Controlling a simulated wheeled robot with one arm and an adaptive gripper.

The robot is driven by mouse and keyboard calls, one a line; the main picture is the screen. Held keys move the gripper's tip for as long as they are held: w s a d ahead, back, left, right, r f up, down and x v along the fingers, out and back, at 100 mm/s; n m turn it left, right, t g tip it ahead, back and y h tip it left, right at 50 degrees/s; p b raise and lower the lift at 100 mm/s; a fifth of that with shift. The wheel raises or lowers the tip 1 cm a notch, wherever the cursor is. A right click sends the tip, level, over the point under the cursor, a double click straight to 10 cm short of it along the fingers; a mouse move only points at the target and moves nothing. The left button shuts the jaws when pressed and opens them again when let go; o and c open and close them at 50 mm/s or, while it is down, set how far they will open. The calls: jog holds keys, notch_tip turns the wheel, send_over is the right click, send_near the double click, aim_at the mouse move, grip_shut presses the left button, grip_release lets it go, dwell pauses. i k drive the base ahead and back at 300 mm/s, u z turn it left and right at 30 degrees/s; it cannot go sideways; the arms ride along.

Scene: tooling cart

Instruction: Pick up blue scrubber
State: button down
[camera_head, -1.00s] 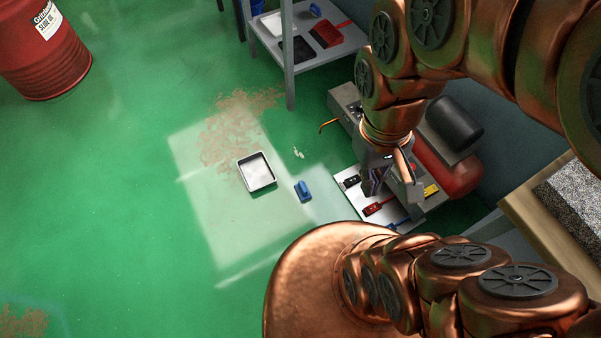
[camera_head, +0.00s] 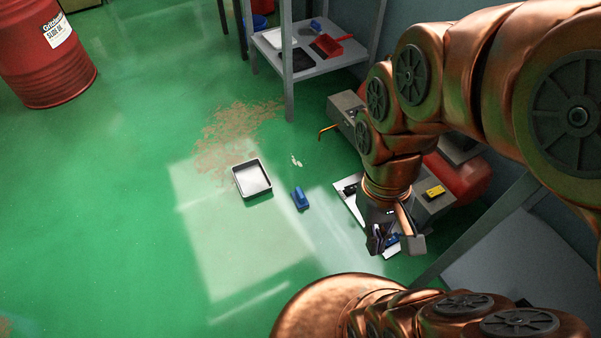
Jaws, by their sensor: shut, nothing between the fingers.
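A blue scrubber (camera_head: 300,199) lies on the green floor, just right of a small tray. It looks like a block with a raised top. My gripper (camera_head: 380,243) is to the right of the scrubber, well apart from it and pointing down over a white panel. The gripper is shut and holds nothing. It hides part of the panel and partly covers another blue item (camera_head: 392,239) there, which I cannot identify.
The dark-rimmed tray (camera_head: 238,182) stands on the floor. A grey cart with a red tank (camera_head: 462,178) is at right. A red drum (camera_head: 40,75) stands far left. The left floor is clear.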

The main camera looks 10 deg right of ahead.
aim_at(299, 197)
jog(key=z, duration=0.3)
jog(key=k, duration=0.35)
jog(key=u, duration=1.75)
jog(key=i, duration=1.35)
jog(key=z, duration=0.9)
jog(key=i, duration=0.5)
jog(key=z, duration=0.6)
